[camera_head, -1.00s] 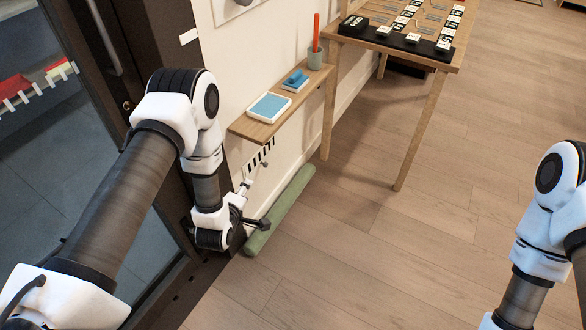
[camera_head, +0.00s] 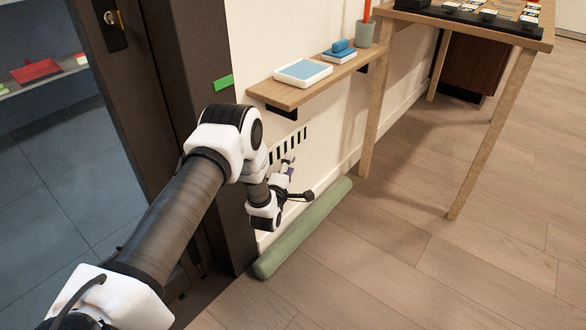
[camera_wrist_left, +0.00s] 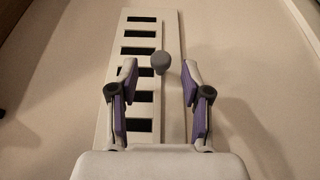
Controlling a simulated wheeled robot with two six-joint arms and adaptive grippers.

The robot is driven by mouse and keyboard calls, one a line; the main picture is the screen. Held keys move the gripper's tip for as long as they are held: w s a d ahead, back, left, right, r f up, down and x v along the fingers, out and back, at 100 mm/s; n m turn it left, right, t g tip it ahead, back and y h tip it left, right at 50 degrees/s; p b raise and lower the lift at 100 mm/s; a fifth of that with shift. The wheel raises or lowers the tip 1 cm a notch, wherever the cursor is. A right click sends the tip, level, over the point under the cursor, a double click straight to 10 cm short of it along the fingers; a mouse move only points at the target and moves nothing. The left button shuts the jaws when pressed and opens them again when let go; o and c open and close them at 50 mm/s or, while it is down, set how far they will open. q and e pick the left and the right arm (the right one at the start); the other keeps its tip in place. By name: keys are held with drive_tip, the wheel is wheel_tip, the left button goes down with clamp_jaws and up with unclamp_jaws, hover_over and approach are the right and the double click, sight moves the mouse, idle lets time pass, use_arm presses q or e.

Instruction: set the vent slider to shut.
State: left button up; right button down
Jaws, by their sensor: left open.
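The vent (camera_head: 298,143) is a pale plate with a row of dark slots, low on the wall below the shelf. In the left wrist view the vent plate (camera_wrist_left: 148,18) fills the middle, and its slots look dark and uncovered. A round grey knob (camera_wrist_left: 161,63) stands out from a pale strip beside the slots. My left gripper (camera_head: 289,167) is at the vent, partly hiding it. In the left wrist view the left gripper (camera_wrist_left: 158,78) is open, its purple-padded fingers either side of the knob, with gaps on both sides. My right gripper is out of view.
A wooden shelf (camera_head: 270,92) with a blue-topped tray (camera_head: 303,72) sits above the vent. A green roll (camera_head: 305,228) lies along the wall's foot. A dark door frame (camera_head: 185,70) is at left, a wooden table (camera_head: 470,30) at right. A green tag (camera_head: 223,83) is on the wall.

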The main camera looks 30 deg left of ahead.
sight(293, 161)
use_arm(q)
drive_tip(key=b+x, duration=0.1)
drive_tip(key=x, duration=0.2)
drive_tip(key=shift+w+f, duration=0.1)
drive_tip(key=shift+f, duration=0.1)
drive_tip(key=shift+w+r, duration=0.15)
drive_tip(key=shift+w, duration=0.2)
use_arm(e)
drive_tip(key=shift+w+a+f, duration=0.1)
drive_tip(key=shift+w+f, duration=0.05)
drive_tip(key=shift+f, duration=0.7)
